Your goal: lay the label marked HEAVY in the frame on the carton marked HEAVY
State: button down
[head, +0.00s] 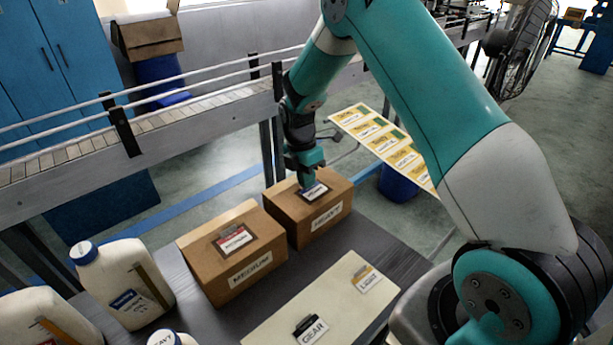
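The carton marked HEAVY (322,219) stands upright on the dark table, a brown box with its name on the front. A small white label with a blue band (316,192) is at the frame on its top. The label's own print is too small to read, and the arm hides much of the frame. My gripper (308,184) points down right over the label, touching it or very close. Its fingers are too small and dark to show whether they are shut on the label.
The carton marked MEDIUM (250,266) stands close on the left with a red-banded label (234,239) in its frame. A cream board (318,300) in front bears labels GEAR (311,331) and LIGHT (367,279). White jugs (122,283) stand at left; a conveyor (150,135) runs behind.

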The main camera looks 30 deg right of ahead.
dwell(0.8)
jog(key=c, duration=0.9)
grip_release()
jog(key=shift+r+p, duration=3.3)
jog(key=shift+r, duration=0.75)
